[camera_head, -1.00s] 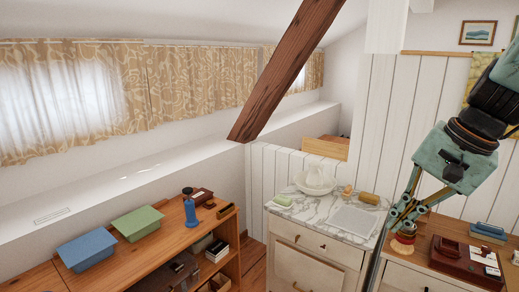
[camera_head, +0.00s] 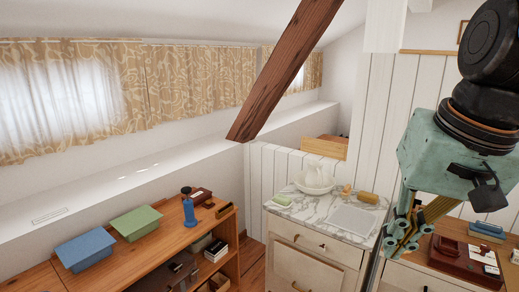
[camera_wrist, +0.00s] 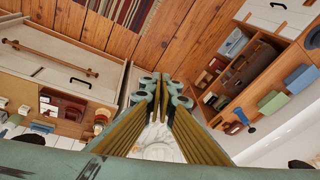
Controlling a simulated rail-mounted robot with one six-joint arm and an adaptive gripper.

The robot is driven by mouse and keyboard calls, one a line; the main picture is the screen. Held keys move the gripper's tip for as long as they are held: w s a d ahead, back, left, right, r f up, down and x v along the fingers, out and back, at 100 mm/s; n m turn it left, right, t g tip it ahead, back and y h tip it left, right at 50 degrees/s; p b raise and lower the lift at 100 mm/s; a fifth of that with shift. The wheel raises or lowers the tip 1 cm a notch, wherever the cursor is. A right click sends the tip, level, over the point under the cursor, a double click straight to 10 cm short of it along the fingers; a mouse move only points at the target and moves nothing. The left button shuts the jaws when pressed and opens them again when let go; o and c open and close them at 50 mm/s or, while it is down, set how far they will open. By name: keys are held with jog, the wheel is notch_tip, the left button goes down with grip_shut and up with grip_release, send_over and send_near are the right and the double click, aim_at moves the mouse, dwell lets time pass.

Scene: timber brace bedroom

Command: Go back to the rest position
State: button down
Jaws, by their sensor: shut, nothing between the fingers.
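My gripper (camera_head: 400,246) hangs at the right of the head view, pointing down, with its teal fingers close together and nothing held. It is in front of the gap between the marble-topped washstand (camera_head: 352,240) and the desk at the right. In the wrist view my gripper (camera_wrist: 161,80) shows its yellow-padded fingers drawn together at the tips. Nothing shows between the tips.
The slanted timber brace (camera_head: 287,70) crosses the middle. A shelf (camera_head: 172,238) at left holds a blue box (camera_head: 86,249), a green box (camera_head: 136,222) and a blue grinder-like item (camera_head: 189,208). A brown desk set (camera_head: 462,259) lies at right. A striped rug (camera_wrist: 125,12) lies on the floor.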

jog(key=s+a+f+n, duration=0.1)
jog(key=s+a+n, duration=0.1)
jog(key=s, duration=1)
jog(key=shift+s+a+f+n+t+h+b, duration=0.15)
jog(key=shift+s+f+n+t+h+b, duration=0.15)
jog(key=shift+n+b, duration=0.15)
dwell(0.7)
